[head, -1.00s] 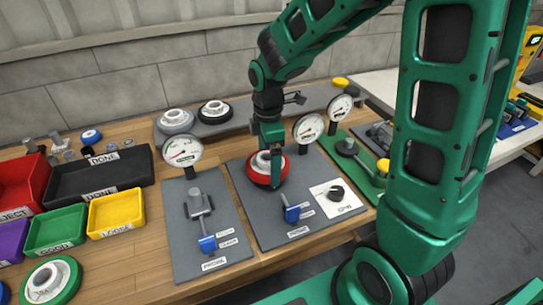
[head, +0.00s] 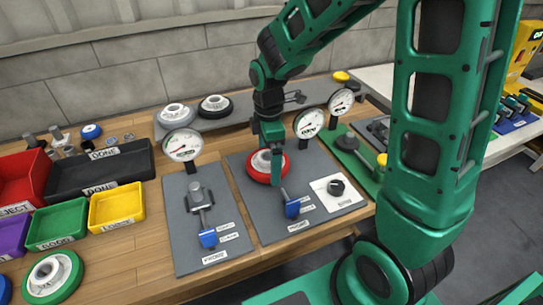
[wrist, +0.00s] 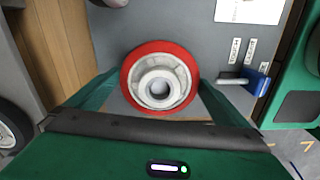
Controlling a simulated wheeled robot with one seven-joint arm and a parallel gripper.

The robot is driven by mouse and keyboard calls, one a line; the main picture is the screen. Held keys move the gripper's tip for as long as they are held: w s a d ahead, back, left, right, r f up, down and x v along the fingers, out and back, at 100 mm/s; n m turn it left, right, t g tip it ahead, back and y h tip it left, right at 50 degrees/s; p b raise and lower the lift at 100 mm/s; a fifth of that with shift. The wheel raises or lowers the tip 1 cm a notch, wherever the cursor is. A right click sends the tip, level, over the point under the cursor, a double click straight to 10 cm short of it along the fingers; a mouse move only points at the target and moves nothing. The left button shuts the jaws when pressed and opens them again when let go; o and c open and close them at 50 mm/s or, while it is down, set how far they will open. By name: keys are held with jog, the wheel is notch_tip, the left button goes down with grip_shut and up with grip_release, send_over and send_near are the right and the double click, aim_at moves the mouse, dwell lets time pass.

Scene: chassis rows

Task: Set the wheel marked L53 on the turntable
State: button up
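A red-rimmed wheel (head: 257,167) with a pale hub is over the back part of the middle grey station plate (head: 267,222). My gripper (head: 268,168) points down at it, with one finger on each side of the rim. In the wrist view the fingers meet both sides of the red wheel (wrist: 160,52) with no clear gap, so my gripper looks shut on it. No marking can be read on the wheel. Any turntable under it is hidden, and I cannot tell whether the wheel rests on something or hangs just above.
Dial gauges stand behind the plates, one close to my gripper (head: 309,123). A blue-handled lever (head: 291,207) and a white card with a dark knob (head: 338,190) are in front. Two wheels sit on the back shelf (head: 240,112). A green-rimmed wheel (head: 70,283) and bins are left.

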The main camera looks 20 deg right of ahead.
notch_tip(320, 180, up, 11)
jog(key=shift+f, duration=0.15)
dwell(0.4)
jog(key=s+d+m, duration=0.9)
jog(key=s+m, duration=0.2)
jog(key=s+d+m, duration=0.9)
jog(key=s+m, duration=0.2)
jog(key=s, duration=0.1)
jog(key=shift+s+d+f+m, duration=0.15)
jog(key=shift+d+f+m, duration=0.1)
jog(key=shift+m, duration=0.15)
